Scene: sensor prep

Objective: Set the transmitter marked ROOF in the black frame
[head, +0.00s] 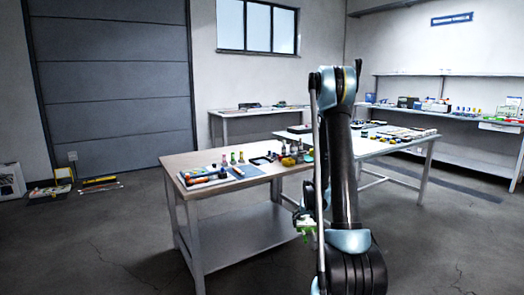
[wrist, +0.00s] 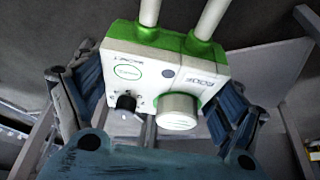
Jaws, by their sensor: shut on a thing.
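My gripper (wrist: 158,95) is shut on a white and green transmitter (wrist: 175,68), one finger on each side of its body. The transmitter has two white rods at its top, a black knob, and a round white cap. Its end carries tilted lettering that looks like ROOF, though it is hard to read. In the head view the transmitter (head: 304,222) shows small and green at my gripper, low beside the front right of the near table and clear of its top. A small dark square item (head: 262,160) lies on that table; I cannot tell whether it is the black frame.
The near wooden-topped table (head: 203,158) bears a blue mat, tools, small coloured bottles and yellow items. A second table (head: 370,148) stands behind my arm with more parts. A shelf bench (head: 455,118) lines the right wall. Open floor (head: 110,235) lies at the left.

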